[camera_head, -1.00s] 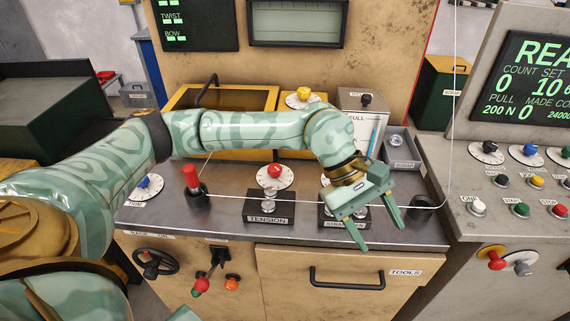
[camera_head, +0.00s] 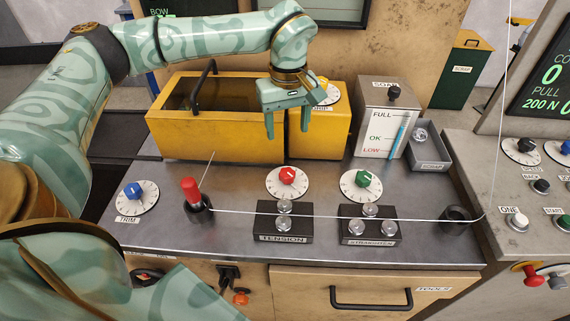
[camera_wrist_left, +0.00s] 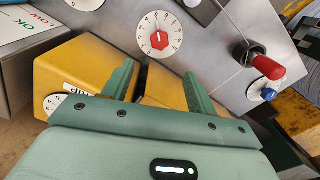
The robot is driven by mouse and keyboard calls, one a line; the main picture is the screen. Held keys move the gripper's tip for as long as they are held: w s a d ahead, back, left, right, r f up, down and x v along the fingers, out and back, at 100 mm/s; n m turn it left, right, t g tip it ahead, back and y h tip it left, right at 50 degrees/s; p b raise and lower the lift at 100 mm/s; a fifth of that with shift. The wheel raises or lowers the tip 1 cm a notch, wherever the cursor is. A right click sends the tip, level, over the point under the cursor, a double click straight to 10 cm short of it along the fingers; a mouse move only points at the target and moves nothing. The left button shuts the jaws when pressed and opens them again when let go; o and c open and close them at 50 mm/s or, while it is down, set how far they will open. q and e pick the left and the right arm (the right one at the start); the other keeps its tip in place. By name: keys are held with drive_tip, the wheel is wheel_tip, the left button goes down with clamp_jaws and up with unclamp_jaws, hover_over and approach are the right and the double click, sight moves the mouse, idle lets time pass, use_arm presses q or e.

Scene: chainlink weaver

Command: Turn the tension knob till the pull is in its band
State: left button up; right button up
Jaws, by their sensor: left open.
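The tension knob (camera_head: 287,175) is red on a white dial, behind the block labelled TENSION (camera_head: 284,238). It also shows in the left wrist view (camera_wrist_left: 159,40), unobstructed. My left gripper (camera_head: 288,128) is open and empty, pointing down in front of the yellow boxes, behind and apart from the knob. In the left wrist view its fingers (camera_wrist_left: 160,77) are spread, with the knob beyond their tips. The wire (camera_head: 330,216) runs across the tension block to the right. The panel (camera_head: 550,85) at right reads PULL 200 N, its edge cut off. My right gripper is not in view.
A green knob (camera_head: 362,180) sits right of the red one, a blue TRIM knob (camera_head: 133,190) at left. A red-handled post (camera_head: 192,190) stands left of the tension block. Yellow boxes (camera_head: 215,135) and the soap container (camera_head: 384,120) stand behind.

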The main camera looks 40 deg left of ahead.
use_arm(q)
drive_tip(key=b, duration=0.1)
hover_over(287, 172)
wheel_tip(287, 172, down, 5)
wheel_tip(287, 172, down, 10)
drive_tip(key=shift+r+b, duration=0.25)
drive_tip(key=shift+b, duration=0.85)
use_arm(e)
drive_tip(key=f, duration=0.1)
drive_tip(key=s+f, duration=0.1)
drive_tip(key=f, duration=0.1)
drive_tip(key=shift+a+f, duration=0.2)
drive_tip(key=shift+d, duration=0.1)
use_arm(q)
drive_tip(key=c, duration=1)
drive_tip(key=n+p, duration=0.4)
drive_tip(key=p, duration=0.1)
drive_tip(key=shift+r+n, duration=0.3)
drive_tip(key=shift+r, duration=0.1)
drive_tip(key=shift+f+n+p, duration=0.15)
drive_tip(key=shift+n+p, duration=0.15)
drive_tip(key=shift+p, duration=0.1)
drive_tip(key=shift+f, duration=0.2)
drive_tip(key=o, duration=1)
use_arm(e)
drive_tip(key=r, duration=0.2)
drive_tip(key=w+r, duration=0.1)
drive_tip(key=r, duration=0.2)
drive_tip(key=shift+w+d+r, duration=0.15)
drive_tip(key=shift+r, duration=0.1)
